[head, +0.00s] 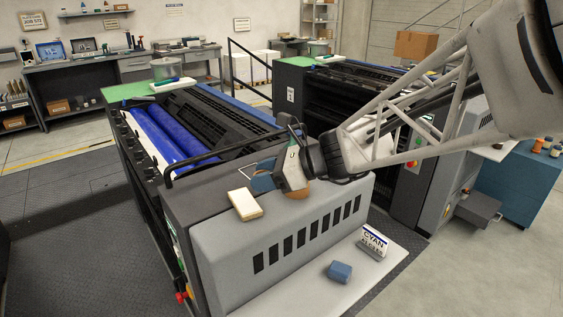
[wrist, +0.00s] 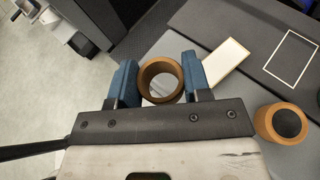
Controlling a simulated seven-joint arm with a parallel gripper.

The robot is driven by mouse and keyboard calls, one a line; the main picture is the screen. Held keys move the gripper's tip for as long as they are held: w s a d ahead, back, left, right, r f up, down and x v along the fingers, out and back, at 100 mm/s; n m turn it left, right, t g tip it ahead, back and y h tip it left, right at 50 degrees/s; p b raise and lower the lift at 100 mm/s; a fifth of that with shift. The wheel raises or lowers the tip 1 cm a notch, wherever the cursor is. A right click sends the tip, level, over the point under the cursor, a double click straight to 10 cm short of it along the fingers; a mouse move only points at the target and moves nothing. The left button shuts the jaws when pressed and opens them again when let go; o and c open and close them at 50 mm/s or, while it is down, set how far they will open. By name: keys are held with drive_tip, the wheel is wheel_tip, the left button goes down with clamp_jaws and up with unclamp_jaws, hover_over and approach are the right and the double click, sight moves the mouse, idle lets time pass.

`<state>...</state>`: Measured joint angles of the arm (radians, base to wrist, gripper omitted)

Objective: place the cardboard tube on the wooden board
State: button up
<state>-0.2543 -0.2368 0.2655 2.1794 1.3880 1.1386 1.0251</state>
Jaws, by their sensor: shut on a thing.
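The cardboard tube (wrist: 145,80) is a short brown ring, held between the two blue fingers of my gripper (wrist: 160,82) in the wrist view. Its open end faces the camera and grey surface shows through it. In the head view my gripper (head: 276,182) is above the grey machine top, its far side hidden. The wooden board (head: 245,205) is a pale, flat slab lying on that top, left of and nearer than my gripper. In the wrist view the board (wrist: 226,62) lies just beyond the right finger, apart from the tube.
A second brown ring (wrist: 263,122) with a dark centre stands right of my gripper in the wrist view. A white outlined rectangle (wrist: 292,60) marks the dark surface. A blue block (head: 340,271) and a CYAN sign (head: 375,240) stand on the pale front ledge. A black rail (head: 225,157) runs behind the board.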

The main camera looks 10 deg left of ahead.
drive_tip(key=shift+s+f, duration=0.2)
drive_tip(key=shift+s, duration=0.7)
wheel_tip(320, 180, down, 8)
drive_tip(key=shift+s, duration=0.3)
drive_tip(key=shift+w+f, duration=0.1)
drive_tip(key=shift+w, duration=0.05)
hover_over(245, 201)
drive_tip(key=shift+w+f, duration=0.1)
drive_tip(key=shift+f, duration=0.65)
drive_tip(key=shift+f, duration=1.75)
drive_tip(key=shift+f, duration=0.15)
drive_tip(key=o, duration=0.9)
